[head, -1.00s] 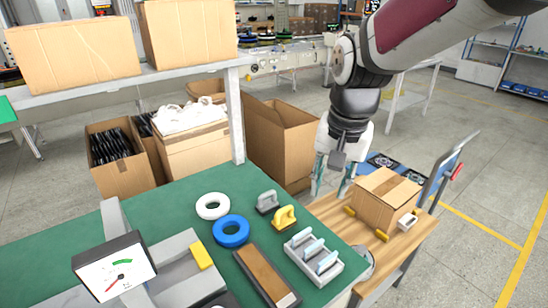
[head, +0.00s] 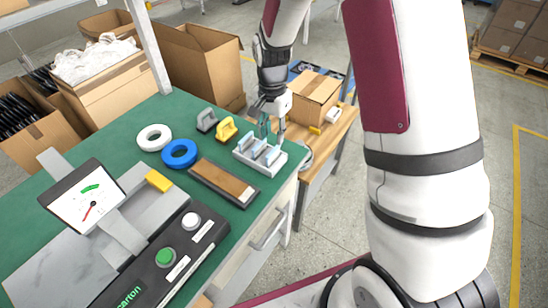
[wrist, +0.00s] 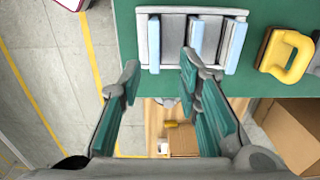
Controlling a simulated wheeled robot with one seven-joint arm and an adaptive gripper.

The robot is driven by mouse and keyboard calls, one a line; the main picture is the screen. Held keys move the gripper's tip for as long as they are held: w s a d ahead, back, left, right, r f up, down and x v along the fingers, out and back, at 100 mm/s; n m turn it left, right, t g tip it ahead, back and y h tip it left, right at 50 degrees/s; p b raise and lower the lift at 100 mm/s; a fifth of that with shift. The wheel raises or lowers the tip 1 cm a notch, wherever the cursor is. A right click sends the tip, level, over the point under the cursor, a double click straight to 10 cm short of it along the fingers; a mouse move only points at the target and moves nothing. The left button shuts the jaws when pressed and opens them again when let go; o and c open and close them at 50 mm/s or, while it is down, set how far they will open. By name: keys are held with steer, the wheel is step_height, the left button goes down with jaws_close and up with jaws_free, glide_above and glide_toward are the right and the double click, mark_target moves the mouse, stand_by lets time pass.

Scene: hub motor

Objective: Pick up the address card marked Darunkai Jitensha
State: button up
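A pale grey tray (head: 275,163) holds three upright light-blue cards near the right edge of the green bench (head: 100,220). In the wrist view, the tray (wrist: 174,12) shows near the top, with a left card (wrist: 153,45), a middle card (wrist: 196,36) and a right card (wrist: 234,45). No lettering is readable, so I cannot tell which card is marked Darunkai Jitensha.
A yellow-handled stamp (head: 227,130), a grey-handled stamp (head: 207,121) and a wooden pad (head: 222,180) are close to the tray. White (head: 154,137) and blue (head: 180,153) rings lie further left. A carton (head: 314,97) stands on the wooden table behind.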

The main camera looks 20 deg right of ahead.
mark_target(273, 151)
steer(key=f, duration=0.4)
steer(key=s+f, duration=0.1)
steer(key=f, duration=0.1)
steer(key=shift+a+f+p, duration=0.1)
steer(key=shift+f+p, duration=0.1)
steer(key=shift+p, duration=0.2)
steer(key=shift+f, duration=0.55)
jaws_close()
